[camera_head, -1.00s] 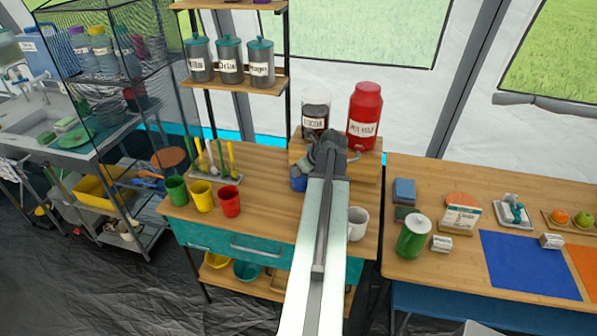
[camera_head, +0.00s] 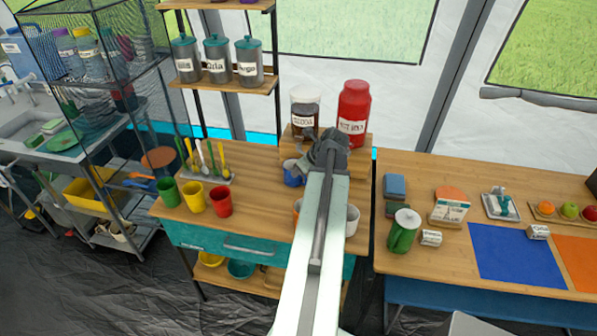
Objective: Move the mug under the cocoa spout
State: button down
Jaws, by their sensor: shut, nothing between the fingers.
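The cocoa dispenser (camera_head: 304,97), a clear jar of brown powder with a white lid and label, stands on a wooden stand (camera_head: 362,160) at the table's back. A blue mug (camera_head: 292,176) stands below it at the front of the stand, partly covered by my gripper. A white mug (camera_head: 352,221) stands right of my arm, and an orange one (camera_head: 297,208) shows barely to its left. Which mug is meant is unclear. My dark grey gripper (camera_head: 322,150) is shut and empty, in front of the stand just right of the blue mug. My arm hides the spout area.
A red hot milk dispenser (camera_head: 353,108) stands right of the cocoa. Green, yellow and red cups (camera_head: 220,201) line the table's left front, with utensils (camera_head: 207,163) behind. A gap separates this table from the right one (camera_head: 420,262), which holds a green canister (camera_head: 404,232).

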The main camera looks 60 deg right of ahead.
jog(key=s+a, duration=0.2)
jog(key=s, duration=1)
